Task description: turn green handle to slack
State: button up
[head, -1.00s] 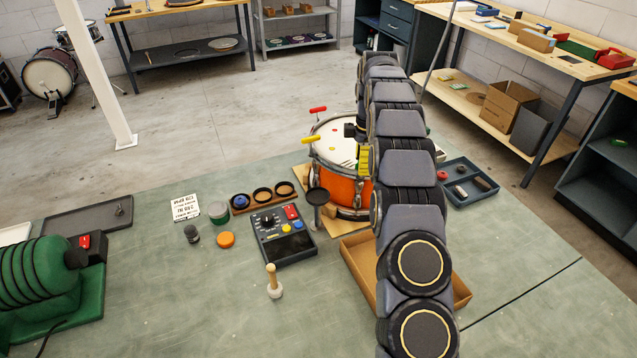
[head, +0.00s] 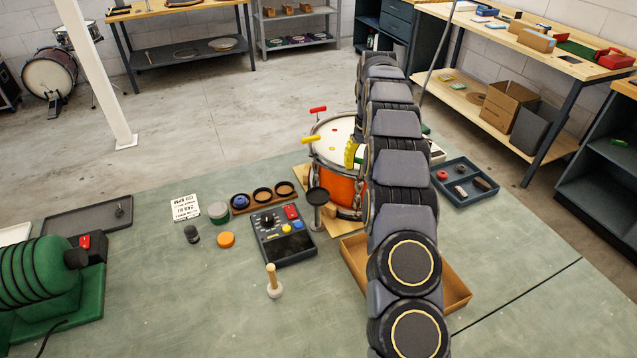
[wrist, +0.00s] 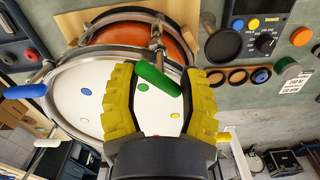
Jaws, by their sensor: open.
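The drum (head: 341,186) has an orange shell and a pale head with coloured dots, and stands on the bench. In the wrist view, the green handle (wrist: 158,80) lies tilted over the drum's rim, between my gripper's (wrist: 157,76) two yellow fingers. The fingers are spread on either side of it with a gap to the left one; whether the right one touches its lower end I cannot tell. In the head view my gripper (head: 353,153) shows at the drum's right part, and my arm hides the green handle.
A red handle (head: 318,109) and a yellow handle (head: 312,140) stick out at the drum's left. A blue handle (wrist: 25,91) shows in the wrist view. A black control box (head: 282,235), a cardboard tray (head: 358,270) and a dark parts tray (head: 466,183) are close by.

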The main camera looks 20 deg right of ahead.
aim_at(362, 159)
jog(key=m, duration=0.4)
jog(key=shift+d, duration=0.1)
jog(key=m, duration=0.7)
jog(key=shift+m, duration=0.4)
jog(key=m, duration=0.3)
jog(key=shift+m, duration=0.4)
notch_tip(362, 159, up, 7)
jog(key=shift+r, duration=0.1)
jog(key=shift+s+a+r, duration=0.1)
jog(key=shift+a+r, duration=0.15)
jog(key=shift+r, duration=0.25)
jog(key=s+a+r+n, duration=0.4)
jog(key=s+a+n, duration=0.1)
jog(key=s+a, duration=0.4)
jog(key=s+a+r+n+g, duration=0.1)
jog(key=s+a+r+n, duration=0.2)
jog(key=s+a+n, duration=0.3)
jog(key=s+a, duration=0.3)
jog(key=s, duration=0.1)
jog(key=shift+a+r, duration=0.35)
